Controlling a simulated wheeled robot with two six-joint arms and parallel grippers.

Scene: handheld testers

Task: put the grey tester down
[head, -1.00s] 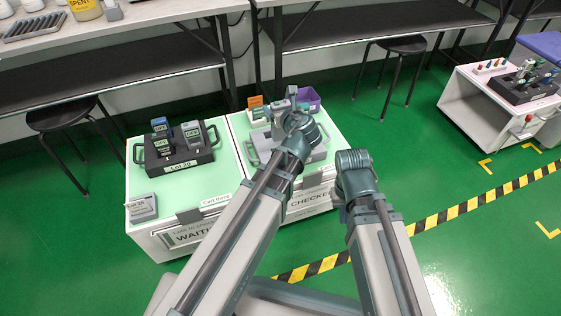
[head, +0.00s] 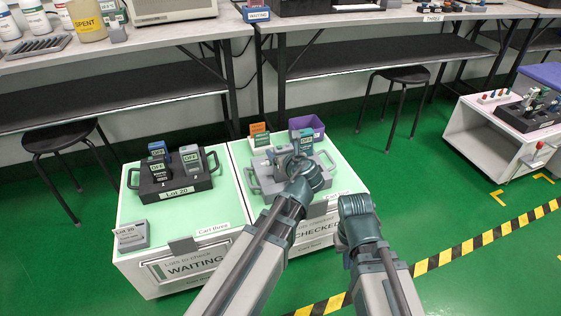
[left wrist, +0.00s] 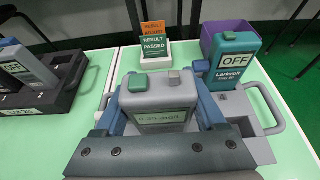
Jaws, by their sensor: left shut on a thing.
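The grey tester (left wrist: 160,98) has a green button, a grey button and a display with a reading. My left gripper (head: 288,163) is shut on it, with a blue finger on each side in the left wrist view. The tester is upright at the grey tray (left wrist: 262,148) on the right-hand cart. I cannot tell whether its bottom touches the tray. A teal tester (left wrist: 234,62) reading OFF stands in the tray to the right; it also shows in the head view (head: 305,142). My right gripper (head: 356,212) is beyond the cart's right front; its jaws are not discernible.
A black tray (head: 180,186) with several testers stands on the left cart, a small grey box (head: 132,236) in front. Behind the grey tray are a card holder (left wrist: 153,55) and a purple bin (head: 312,124).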

